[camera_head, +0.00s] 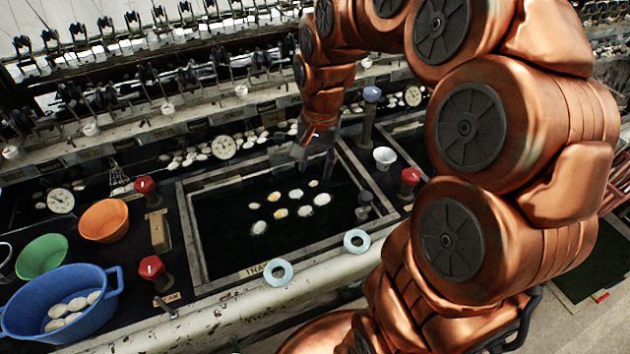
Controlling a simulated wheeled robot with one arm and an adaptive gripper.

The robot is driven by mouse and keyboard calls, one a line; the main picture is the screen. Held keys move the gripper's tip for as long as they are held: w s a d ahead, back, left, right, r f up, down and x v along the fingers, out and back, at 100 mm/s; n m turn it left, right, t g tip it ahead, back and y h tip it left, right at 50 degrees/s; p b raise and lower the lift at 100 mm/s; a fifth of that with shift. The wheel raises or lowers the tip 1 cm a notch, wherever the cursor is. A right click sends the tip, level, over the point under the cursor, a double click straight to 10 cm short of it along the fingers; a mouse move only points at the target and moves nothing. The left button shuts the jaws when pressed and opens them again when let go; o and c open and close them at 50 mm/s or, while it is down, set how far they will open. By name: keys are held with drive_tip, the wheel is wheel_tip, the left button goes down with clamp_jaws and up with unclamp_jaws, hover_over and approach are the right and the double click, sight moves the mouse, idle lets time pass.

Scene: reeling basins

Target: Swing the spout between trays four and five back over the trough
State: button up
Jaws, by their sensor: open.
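My gripper (316,160) hangs fingers-down over the back right part of the dark water tray (187,232). Its fingers are dark and blurred; I see nothing held between them. Just right of it stands a grey post with a blue top (371,94), which may be the spout's pivot; I cannot make out a spout arm, and my arm and gripper hide part of that area. The tray's front label (265,268) is too small to read fully, so I cannot tell which tray it is. Several pale cocoons (295,194) float in it.
Red-knobbed valves (151,267) stand left of the tray, another (410,178) to the right, by a white cup (384,158). Blue (40,325), green (42,256) and orange (104,221) bowls stand left. Two pale rings (278,272) lie along the front edge. Reeling gear runs behind.

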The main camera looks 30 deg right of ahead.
drive_tip(key=shift+s+a+f+n+b, duration=0.25)
drive_tip(key=shift+s+a+f, duration=0.1)
drive_tip(key=shift+s, duration=0.2)
drive_tip(key=shift+s+a+f+n+b, duration=0.2)
drive_tip(key=shift+s+a+n, duration=0.1)
drive_tip(key=shift+s, duration=0.2)
